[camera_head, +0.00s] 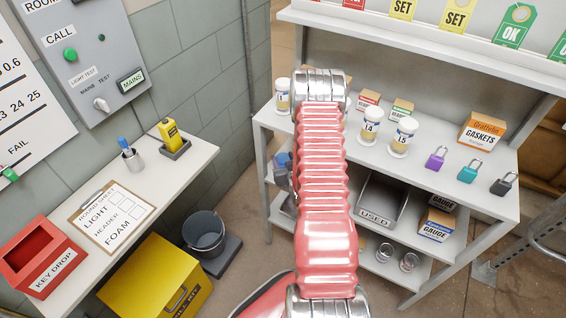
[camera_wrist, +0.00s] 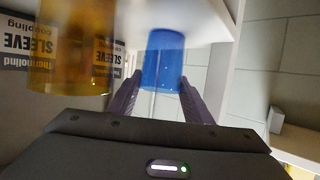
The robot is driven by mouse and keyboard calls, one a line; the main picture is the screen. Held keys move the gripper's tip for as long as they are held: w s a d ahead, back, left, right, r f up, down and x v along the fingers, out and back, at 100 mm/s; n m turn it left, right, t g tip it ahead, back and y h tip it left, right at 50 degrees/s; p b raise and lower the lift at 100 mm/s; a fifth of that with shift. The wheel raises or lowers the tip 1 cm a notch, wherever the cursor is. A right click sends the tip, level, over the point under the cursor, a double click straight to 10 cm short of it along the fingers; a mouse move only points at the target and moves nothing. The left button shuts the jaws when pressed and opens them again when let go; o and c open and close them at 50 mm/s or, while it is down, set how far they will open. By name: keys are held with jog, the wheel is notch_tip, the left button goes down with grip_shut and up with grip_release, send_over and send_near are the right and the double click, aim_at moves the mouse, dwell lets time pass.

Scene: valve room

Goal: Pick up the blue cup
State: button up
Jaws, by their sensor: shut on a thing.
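The blue cup (camera_wrist: 164,55) is in the upper middle of the wrist view, between the two dark fingers of my gripper (camera_wrist: 160,82). The gripper is shut on it. The wrist picture is turned over, with the lettering upside down. Whether the cup touches the pale shelf surface behind it, I cannot tell.
An amber see-through cup (camera_wrist: 72,45) stands close to the gripper in the wrist view, before sleeve coupling boxes (camera_wrist: 16,52). A shelf upright (camera_wrist: 228,62) is on the other side. In the head view, the USED tray (camera_head: 378,217) and gauge boxes (camera_head: 437,224) share the lower level.

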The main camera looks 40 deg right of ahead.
notch_tip(320, 180, up, 10)
dwell(0.7)
jog(key=shift+a, duration=0.15)
dwell(0.5)
